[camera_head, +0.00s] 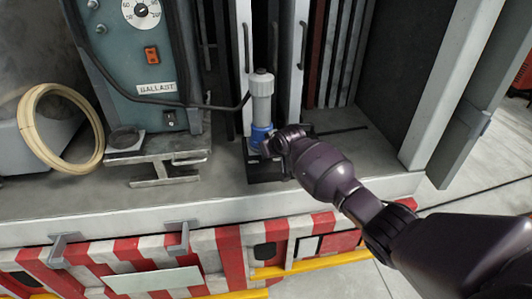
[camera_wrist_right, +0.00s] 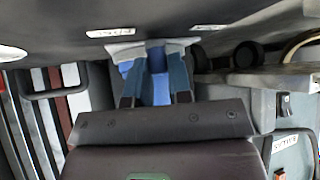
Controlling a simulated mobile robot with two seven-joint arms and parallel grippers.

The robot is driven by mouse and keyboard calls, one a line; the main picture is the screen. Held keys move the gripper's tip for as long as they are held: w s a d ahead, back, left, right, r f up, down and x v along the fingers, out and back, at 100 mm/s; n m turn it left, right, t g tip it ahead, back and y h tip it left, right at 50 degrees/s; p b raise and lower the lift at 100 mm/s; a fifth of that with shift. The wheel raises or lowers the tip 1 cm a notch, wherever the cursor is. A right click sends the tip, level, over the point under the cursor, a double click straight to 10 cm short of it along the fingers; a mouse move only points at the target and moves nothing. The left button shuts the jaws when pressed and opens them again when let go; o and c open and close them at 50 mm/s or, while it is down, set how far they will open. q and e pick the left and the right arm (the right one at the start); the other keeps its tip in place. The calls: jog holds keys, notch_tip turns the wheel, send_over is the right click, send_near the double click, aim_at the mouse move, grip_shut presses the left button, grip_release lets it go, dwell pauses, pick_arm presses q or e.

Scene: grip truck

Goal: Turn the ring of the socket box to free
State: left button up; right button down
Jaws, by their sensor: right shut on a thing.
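The socket box (camera_head: 262,171) stands on the truck's grey deck, a dark base with a blue ring (camera_head: 260,134) above it. A grey plug (camera_head: 261,98) stands upright in the ring, and a black cable runs from its side to the left. My right gripper (camera_head: 268,145) reaches in from the right at ring height. In the right wrist view its two fingers (camera_wrist_right: 154,65) lie either side of the blue ring (camera_wrist_right: 156,88) and are shut on it. The ring's marks are not readable. My left gripper is not in view.
A blue-grey ballast unit (camera_head: 150,60) with a dial stands left of the socket box. A coiled cream hose (camera_head: 32,128) leans at the far left. Upright posts (camera_head: 291,60) rise close behind the plug. The deck right of my gripper (camera_head: 375,150) is clear.

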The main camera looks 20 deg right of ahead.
jog(key=shift+a+f, duration=0.1)
jog(key=shift+f, duration=0.05)
jog(key=c, duration=1.1)
grip_release()
jog(key=shift+o, duration=0.2)
jog(key=p+v, duration=0.1)
jog(key=v, duration=1)
jog(key=shift+w, duration=0.1)
